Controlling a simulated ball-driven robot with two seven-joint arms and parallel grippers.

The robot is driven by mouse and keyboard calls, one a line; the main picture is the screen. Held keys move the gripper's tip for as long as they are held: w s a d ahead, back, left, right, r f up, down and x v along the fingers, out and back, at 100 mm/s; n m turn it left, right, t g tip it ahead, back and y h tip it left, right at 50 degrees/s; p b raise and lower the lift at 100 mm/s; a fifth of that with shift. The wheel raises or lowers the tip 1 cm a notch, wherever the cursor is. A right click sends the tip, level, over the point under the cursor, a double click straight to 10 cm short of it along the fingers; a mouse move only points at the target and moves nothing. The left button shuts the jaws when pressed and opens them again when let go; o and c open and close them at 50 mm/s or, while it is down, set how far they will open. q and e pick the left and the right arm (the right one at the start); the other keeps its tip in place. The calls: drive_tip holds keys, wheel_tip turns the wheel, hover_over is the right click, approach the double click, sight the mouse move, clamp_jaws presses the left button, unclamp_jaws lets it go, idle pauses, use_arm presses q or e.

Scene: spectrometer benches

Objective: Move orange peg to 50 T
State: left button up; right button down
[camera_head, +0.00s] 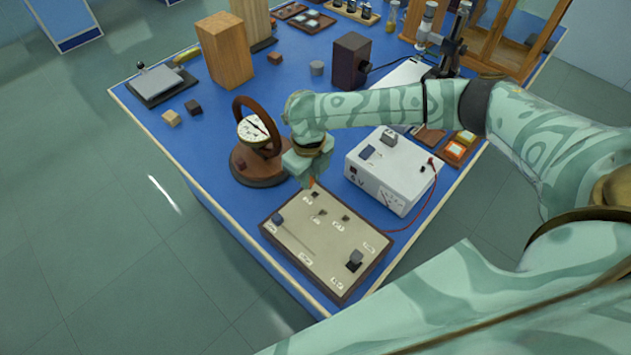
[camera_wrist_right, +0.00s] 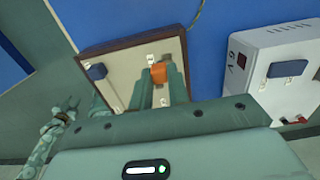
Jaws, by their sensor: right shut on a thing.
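My right gripper (camera_head: 310,178) is over the back left part of a beige board with a dark wooden frame (camera_head: 325,257). It is shut on the small orange peg (camera_wrist_right: 158,74), which shows between the fingertips in the wrist view. In the head view only a little of the orange peg (camera_head: 311,184) shows below the fingers. The board has several small dark sockets with white labels near its back edge, too small to read surely. I cannot tell whether the peg touches the board or is in a socket.
A white power box (camera_head: 380,175) with a red lead stands right of the board. A round dial instrument with a wooden ring (camera_head: 257,165) stands close behind left. The board carries a blue knob (camera_head: 278,219) and a dark switch (camera_head: 355,259). The blue bench's front edge is near.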

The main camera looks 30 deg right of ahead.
drive_tip(key=w+a+r+p, duration=0.4)
drive_tip(key=a+r, duration=0.7)
drive_tip(key=a, duration=0.1)
drive_tip(key=shift+r+p, duration=0.2)
drive_tip(key=shift+p, duration=0.2)
